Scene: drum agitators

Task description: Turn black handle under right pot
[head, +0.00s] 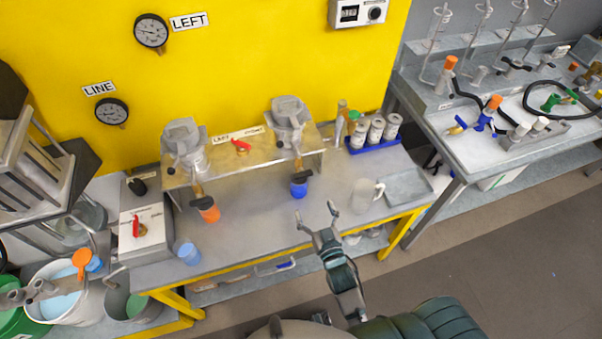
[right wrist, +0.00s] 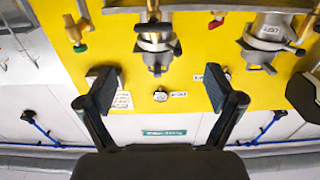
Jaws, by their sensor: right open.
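The right pot (head: 290,112) is a silver vessel on a raised metal shelf against the yellow wall. A brass outlet (head: 297,165) hangs from it at the shelf's front, above a blue cup (head: 299,188). My right gripper (head: 316,215) is open and empty at the bench's front edge, below and apart from the outlet. In the right wrist view its spread fingers (right wrist: 155,92) have nothing between them. Silver vessels with dark levers show beyond them.
The left pot (head: 184,140) has an orange cup (head: 209,213) below its outlet. A red valve handle (head: 241,146) sits between the pots. A clear jug (head: 367,193) and blue bottle rack (head: 375,138) stand to the right. The bench front between the cups is bare.

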